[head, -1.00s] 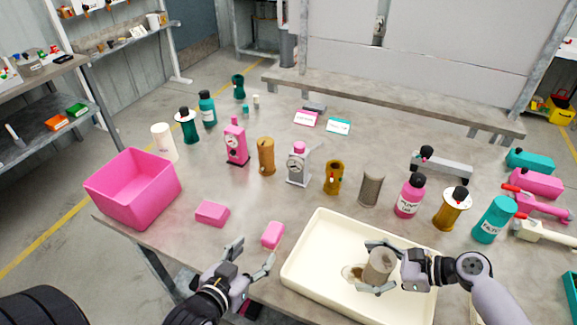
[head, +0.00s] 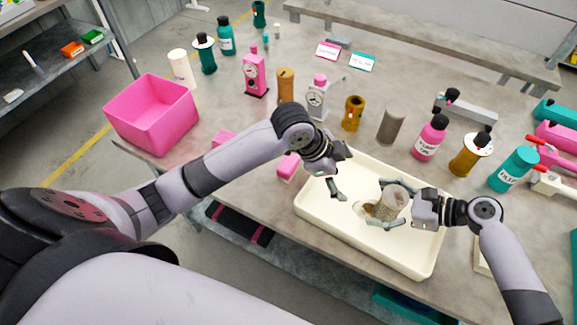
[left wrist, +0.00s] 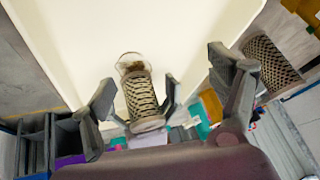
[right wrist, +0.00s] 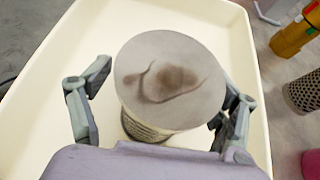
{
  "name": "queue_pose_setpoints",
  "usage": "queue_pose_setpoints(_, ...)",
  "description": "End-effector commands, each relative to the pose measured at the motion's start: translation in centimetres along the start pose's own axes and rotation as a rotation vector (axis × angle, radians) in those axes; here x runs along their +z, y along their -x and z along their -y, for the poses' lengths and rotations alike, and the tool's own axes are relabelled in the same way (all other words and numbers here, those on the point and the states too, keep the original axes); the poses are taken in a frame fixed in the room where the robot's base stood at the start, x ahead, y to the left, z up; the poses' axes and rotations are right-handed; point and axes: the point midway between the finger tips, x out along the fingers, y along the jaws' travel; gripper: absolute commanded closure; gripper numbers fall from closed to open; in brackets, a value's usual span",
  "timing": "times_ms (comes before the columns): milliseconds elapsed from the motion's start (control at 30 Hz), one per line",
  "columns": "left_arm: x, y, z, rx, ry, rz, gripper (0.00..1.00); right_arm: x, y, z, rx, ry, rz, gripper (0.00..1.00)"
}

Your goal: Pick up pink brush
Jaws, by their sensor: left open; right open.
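No thing in view clearly reads as a brush. The small pink block (head: 289,167) beside the tray's left end and another pink block (head: 223,137), partly behind my left arm, are too plain to identify. My left gripper (head: 338,171) is open and empty over the left part of the cream tray (head: 425,262). My right gripper (head: 380,203) is open, its fingers on either side of a mesh cylinder (head: 397,204) with a brown-stained end. In the right wrist view the cylinder (right wrist: 170,80) stands between the open fingers. In the left wrist view it appears ahead (left wrist: 140,97).
A pink bin (head: 150,115) stands at the table's left. Pink and grey pumps, bottles and a grey mesh cylinder (head: 390,126) stand in a row behind the tray. Tools lie at the right edge. The table's back middle has free room.

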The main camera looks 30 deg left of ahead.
Motion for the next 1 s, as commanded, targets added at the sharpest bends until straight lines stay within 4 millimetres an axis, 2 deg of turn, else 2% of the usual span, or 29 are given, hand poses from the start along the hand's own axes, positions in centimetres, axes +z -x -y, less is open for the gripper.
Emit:
queue_pose_setpoints(33,0.6,0.8,1.1,0.019,-0.054,0.056,0.18,0.0,0.0,0.0,0.0,0.0,0.0,0.18)
queue_pose_setpoints(167,2.7,3.2,2.8,0.094,-0.168,0.201,0.18,0.0,0.0,0.0,0.0,0.0,0.0,0.18)
queue_pose_setpoints(300,4.9,6.4,4.7,0.171,-0.253,0.34,0.18,0.0,0.0,0.0,0.0,0.0,0.0,0.18)
queue_pose_setpoints(500,7.0,10.3,6.4,0.25,-0.308,0.462,0.18,0.0,0.0,0.0,0.0,0.0,0.0,0.18)
queue_pose_setpoints(600,7.6,11.2,6.7,0.271,-0.319,0.488,0.18,0.0,0.0,0.0,0.0,0.0,0.0,0.18)
queue_pose_setpoints(733,8.5,10.4,6.5,0.283,-0.321,0.499,0.18,0.0,0.0,0.0,0.0,0.0,0.0,0.18)
queue_pose_setpoints(1000,10.7,6.7,5.7,0.281,-0.322,0.497,0.18,0.0,0.0,0.0,0.0,0.0,0.0,0.18)
